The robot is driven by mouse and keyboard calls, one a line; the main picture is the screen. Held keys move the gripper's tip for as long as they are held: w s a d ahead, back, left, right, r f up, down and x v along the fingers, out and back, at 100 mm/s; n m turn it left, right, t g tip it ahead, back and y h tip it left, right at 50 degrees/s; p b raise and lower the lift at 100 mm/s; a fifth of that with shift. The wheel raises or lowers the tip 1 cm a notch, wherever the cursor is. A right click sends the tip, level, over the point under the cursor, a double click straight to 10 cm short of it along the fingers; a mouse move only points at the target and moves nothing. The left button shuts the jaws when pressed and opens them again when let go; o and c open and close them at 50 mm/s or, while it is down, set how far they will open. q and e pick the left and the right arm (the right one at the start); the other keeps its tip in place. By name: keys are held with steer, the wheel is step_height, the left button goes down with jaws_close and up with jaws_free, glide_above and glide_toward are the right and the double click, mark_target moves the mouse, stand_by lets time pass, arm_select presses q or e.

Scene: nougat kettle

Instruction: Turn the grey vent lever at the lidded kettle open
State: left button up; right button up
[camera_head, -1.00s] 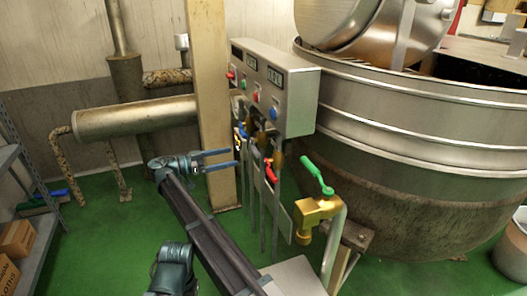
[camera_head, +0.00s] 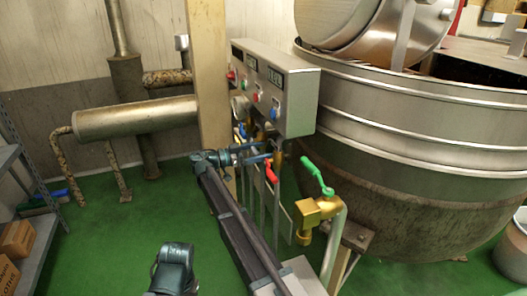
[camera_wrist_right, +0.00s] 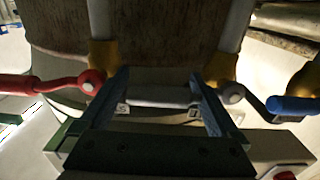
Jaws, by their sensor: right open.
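The grey vent lever (camera_wrist_right: 160,97) lies crosswise between the fingers of my right gripper (camera_wrist_right: 160,80) in the right wrist view. It spans most of the gap, and its round pivot end shows by the right finger. The right gripper is open and also shows in the head view (camera_head: 269,158), reaching the valves below the control box. I cannot make out the grey lever there. The lidded kettle (camera_head: 400,165) stands to the right.
A red lever (camera_wrist_right: 60,84) and a blue lever (camera_wrist_right: 292,104) flank the grey one. A green lever (camera_head: 317,176) on a brass valve (camera_head: 315,212) stands nearer. The control box (camera_head: 285,95) hangs just above the gripper, beside a beige post (camera_head: 209,80).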

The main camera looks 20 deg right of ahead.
steer(key=shift+d, duration=0.35)
jaws_close()
stand_by(0.4)
